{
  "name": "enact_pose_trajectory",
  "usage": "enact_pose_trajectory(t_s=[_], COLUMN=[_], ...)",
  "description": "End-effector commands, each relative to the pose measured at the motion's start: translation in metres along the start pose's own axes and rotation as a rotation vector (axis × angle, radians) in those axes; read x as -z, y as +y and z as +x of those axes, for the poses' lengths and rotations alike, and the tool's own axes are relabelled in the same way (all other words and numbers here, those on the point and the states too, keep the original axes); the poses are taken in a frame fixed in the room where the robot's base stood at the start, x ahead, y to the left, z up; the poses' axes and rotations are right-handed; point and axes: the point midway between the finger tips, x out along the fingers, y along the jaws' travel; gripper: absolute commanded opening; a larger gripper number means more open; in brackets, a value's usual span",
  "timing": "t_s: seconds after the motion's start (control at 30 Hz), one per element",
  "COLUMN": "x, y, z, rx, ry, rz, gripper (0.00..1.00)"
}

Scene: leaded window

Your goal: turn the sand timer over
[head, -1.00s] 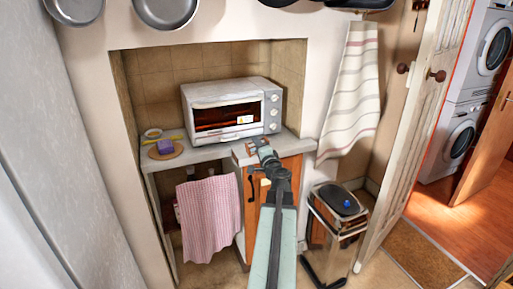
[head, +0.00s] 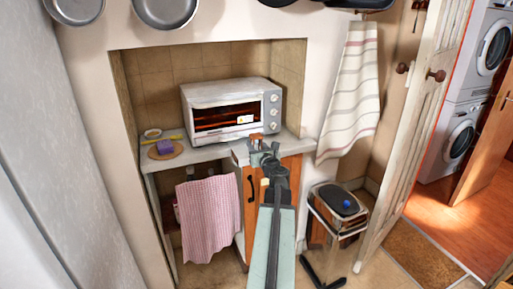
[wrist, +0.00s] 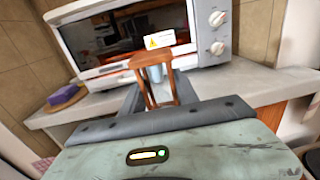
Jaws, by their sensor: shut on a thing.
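The sand timer (wrist: 154,80) has a brown wooden frame with end plates and posts around a glass. In the wrist view it is in front of the toaster oven, slightly tilted. My gripper (wrist: 158,95) is shut on it. In the head view my gripper (head: 263,155) is at the right end of the counter, and the brown timer (head: 256,140) shows small at its tip. I cannot tell whether the timer touches the counter. The jaws' far parts are partly hidden behind the timer.
The toaster oven (head: 230,108) stands on the counter (head: 205,153) just behind the timer. A purple sponge (head: 165,147) lies on a round board at the left. A pink towel (head: 208,215) hangs below. A pedal bin (head: 338,205) stands at the right.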

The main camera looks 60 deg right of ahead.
Motion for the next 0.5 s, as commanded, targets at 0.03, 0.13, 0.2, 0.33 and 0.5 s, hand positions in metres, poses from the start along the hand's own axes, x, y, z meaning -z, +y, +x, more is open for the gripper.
enact_pose_trajectory(t_s=[0.03, 0.13, 0.2, 0.33, 0.5], x=[0.002, 0.003, 0.004, 0.006, 0.009], y=[-0.001, 0.0, 0.001, 0.002, 0.004], z=[0.009, 0.023, 0.034, 0.054, 0.081], rx=[-0.001, -0.001, -0.001, -0.001, -0.001], ry=[0.0, 0.0, 0.0, 0.0, 0.0], rz=[-0.001, -0.002, -0.003, -0.003, -0.004], gripper=[0.0, 0.0, 0.0, 0.0, 0.0])
